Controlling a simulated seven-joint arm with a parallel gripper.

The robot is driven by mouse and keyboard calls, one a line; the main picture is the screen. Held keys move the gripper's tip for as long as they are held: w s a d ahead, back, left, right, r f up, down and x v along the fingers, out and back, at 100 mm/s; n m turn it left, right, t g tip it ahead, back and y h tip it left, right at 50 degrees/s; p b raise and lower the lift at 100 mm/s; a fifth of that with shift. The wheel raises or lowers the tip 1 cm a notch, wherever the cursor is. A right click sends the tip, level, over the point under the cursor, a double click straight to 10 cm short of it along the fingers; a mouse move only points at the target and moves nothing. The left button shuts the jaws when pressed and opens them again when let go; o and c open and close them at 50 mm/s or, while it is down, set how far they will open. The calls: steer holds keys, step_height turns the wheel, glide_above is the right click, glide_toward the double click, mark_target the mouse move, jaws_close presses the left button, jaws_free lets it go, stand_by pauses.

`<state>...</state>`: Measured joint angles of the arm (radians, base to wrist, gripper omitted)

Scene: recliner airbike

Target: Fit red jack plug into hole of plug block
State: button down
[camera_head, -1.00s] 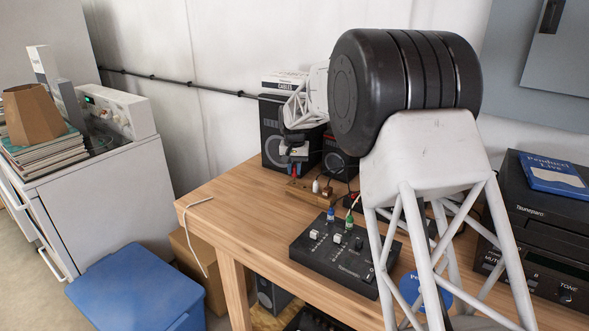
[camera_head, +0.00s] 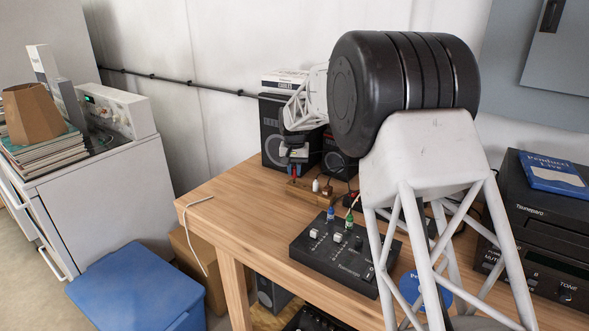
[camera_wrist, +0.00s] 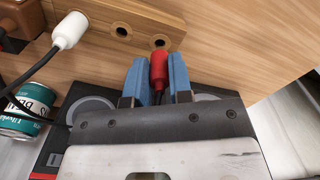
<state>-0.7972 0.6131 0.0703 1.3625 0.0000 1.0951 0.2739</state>
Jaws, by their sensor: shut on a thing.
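The red jack plug (camera_wrist: 158,70) is held between the two blue fingers of my gripper (camera_wrist: 159,64), which is shut on it. Its tip points toward the top of the wrist view, at the wooden plug block (camera_wrist: 100,18). The block shows two open dark-rimmed holes; the nearer hole (camera_wrist: 160,42) is just ahead of the plug, with the tip seemingly close to it. I cannot tell whether the tip touches the block. In the head view, my gripper (camera_head: 295,168) is over the left end of the plug block (camera_head: 322,206), and the plug is small there.
A white plug (camera_wrist: 70,30) sits in the block left of the holes, with a brown plug (camera_wrist: 14,20) beyond it. Speakers (camera_head: 275,130) stand behind. A black mixer (camera_head: 345,250) lies in front. A teal can (camera_wrist: 28,110) shows at left in the wrist view.

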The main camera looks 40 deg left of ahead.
mark_target(295, 168)
steer(key=shift+f, duration=1.1)
steer(key=c, duration=0.9)
jaws_free()
steer(key=shift+c, duration=0.2)
steer(key=shift+r, duration=0.1)
steer(key=shift+r, duration=3.75)
steer(key=shift+d, duration=0.1)
